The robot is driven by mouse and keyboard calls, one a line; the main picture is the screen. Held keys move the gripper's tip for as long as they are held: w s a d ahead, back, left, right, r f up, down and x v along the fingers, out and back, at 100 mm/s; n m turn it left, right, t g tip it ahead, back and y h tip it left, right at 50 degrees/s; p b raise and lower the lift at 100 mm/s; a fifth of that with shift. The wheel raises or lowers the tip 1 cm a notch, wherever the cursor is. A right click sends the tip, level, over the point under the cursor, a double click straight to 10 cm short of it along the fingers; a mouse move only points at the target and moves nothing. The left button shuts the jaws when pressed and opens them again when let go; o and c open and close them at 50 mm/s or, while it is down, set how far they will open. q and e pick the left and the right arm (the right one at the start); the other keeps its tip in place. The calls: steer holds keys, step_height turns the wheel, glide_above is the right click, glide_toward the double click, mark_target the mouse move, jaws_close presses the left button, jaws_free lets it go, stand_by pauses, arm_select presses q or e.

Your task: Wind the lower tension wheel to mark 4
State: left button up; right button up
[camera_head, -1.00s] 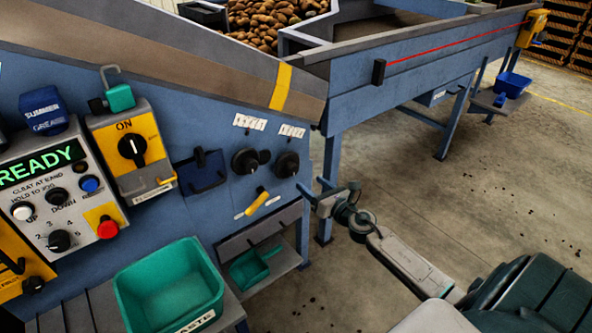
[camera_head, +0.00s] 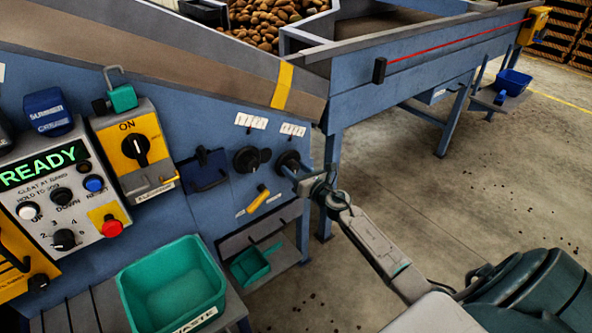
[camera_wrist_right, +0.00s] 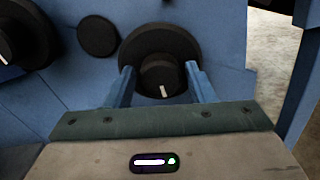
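Two black wheels sit side by side on the blue panel under small white scale plates. The left wheel (camera_head: 247,160) is clear of me. My right gripper (camera_head: 292,174) is at the right wheel (camera_head: 289,158). In the right wrist view, that wheel (camera_wrist_right: 160,45) is a black disc with a smaller hub (camera_wrist_right: 162,79) bearing a white pointer line directed downward. The two blue fingers of the gripper (camera_wrist_right: 160,82) stand apart, one on each side of the hub; contact is unclear. The scale numbers are too small to read. My left gripper is not in view.
A yellow-handled lever (camera_head: 258,199) is just below the wheels. A green waste bin (camera_head: 172,285) and a green scoop (camera_head: 250,266) are lower down. The control box (camera_head: 45,182) reads READY. Open floor (camera_head: 440,210) lies to the right.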

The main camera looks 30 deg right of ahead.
steer(key=c, duration=0.6)
steer(key=shift+c, duration=0.2)
